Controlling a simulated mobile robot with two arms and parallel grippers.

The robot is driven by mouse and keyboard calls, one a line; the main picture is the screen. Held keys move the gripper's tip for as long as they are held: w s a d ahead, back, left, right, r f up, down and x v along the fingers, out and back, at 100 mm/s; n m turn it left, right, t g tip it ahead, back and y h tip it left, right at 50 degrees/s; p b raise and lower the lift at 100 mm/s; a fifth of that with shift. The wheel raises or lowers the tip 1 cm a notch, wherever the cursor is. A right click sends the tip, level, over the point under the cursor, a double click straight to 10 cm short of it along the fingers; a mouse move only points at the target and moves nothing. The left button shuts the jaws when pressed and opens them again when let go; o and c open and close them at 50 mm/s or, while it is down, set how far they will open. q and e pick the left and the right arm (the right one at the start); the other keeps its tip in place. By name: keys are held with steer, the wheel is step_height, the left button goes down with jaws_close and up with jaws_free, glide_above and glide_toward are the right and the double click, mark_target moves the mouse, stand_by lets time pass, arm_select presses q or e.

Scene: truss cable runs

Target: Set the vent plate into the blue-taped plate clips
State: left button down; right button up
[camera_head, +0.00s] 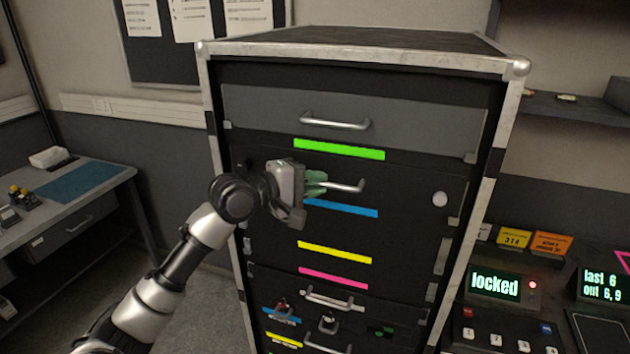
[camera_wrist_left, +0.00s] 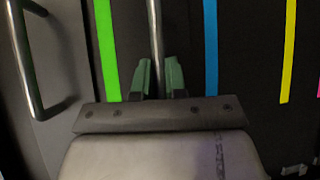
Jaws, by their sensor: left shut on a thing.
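My left gripper (camera_head: 316,183) has green fingers and is shut on a silver bar handle (camera_head: 348,187) at the front of the dark rack (camera_head: 212,100). In the left wrist view the two green fingertips (camera_wrist_left: 158,72) sit on either side of this handle (camera_wrist_left: 154,30). The handle lies between a green tape strip (camera_head: 339,149) and a blue tape strip (camera_head: 345,208). I cannot tell whether the dark face behind this handle is the vent plate. No vent slots can be made out. Small grey clips (camera_head: 470,157) show at the rack's sides.
A grey panel with its own handle (camera_head: 335,123) is above. Yellow (camera_head: 335,252) and pink (camera_head: 333,278) strips are below, then a lower handle (camera_head: 335,302) and small fittings. A console reading "locked" (camera_head: 495,285) stands right, a workbench (camera_head: 75,185) left.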

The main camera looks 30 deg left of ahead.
arm_select(q)
steer(key=shift+f, duration=0.3)
stand_by(0.8)
steer(key=shift+f+p, duration=0.2)
steer(key=shift+p, duration=0.5)
stand_by(0.8)
steer(key=c, duration=1.1)
jaws_free()
steer(key=shift+w, duration=0.2)
steer(key=shift+s+f, duration=0.1)
steer(key=shift+f, duration=0.05)
